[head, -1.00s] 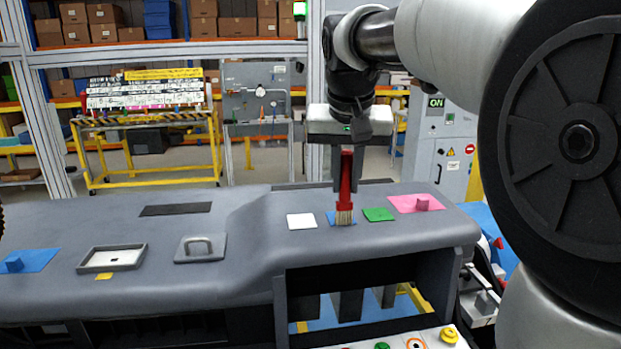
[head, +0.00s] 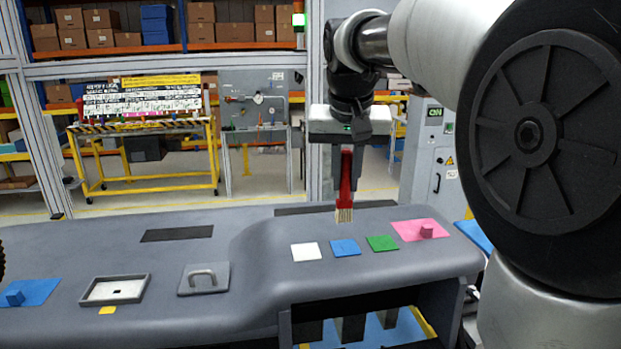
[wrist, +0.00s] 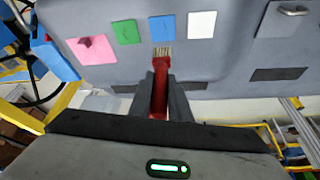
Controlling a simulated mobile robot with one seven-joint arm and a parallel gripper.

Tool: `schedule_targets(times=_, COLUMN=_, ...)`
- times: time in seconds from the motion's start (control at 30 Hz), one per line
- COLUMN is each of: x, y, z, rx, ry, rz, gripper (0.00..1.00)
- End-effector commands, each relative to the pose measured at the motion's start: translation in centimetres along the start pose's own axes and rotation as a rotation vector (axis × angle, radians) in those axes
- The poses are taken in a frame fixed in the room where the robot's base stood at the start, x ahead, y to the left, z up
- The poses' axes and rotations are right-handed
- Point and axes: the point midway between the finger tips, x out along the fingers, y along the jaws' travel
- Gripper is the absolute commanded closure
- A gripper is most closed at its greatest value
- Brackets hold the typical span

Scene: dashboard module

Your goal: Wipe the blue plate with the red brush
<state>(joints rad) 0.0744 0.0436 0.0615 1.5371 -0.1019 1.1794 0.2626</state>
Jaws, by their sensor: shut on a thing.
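The red brush (head: 346,182) has a red handle and pale bristles. It hangs bristles-down from my gripper (head: 344,180), which is shut on its handle. The blue plate (head: 345,248) lies flat on the grey dashboard, between a white plate (head: 305,252) and a green plate (head: 382,243). In the head view the bristle tips are above the blue plate in the picture, with a visible gap.
A pink plate with a small block (head: 420,230) lies right of the green plate. A grey handle (head: 204,278), a framed tray (head: 115,289) and a blue plate with a block (head: 28,293) are farther left. The dashboard (head: 250,237) is otherwise mostly clear.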

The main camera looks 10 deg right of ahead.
Motion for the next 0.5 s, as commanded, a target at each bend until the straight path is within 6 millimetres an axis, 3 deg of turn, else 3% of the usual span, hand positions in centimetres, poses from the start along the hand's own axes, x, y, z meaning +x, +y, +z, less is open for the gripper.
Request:
schedule_targets(times=0.2, x=-2.2, y=0.2, z=-1.1, rx=0.000, ry=0.000, rz=0.000, gripper=1.00)
schedule_targets(times=0.5, x=-2.7, y=0.3, z=-1.4, rx=-0.001, ry=0.000, rz=0.000, gripper=1.00)
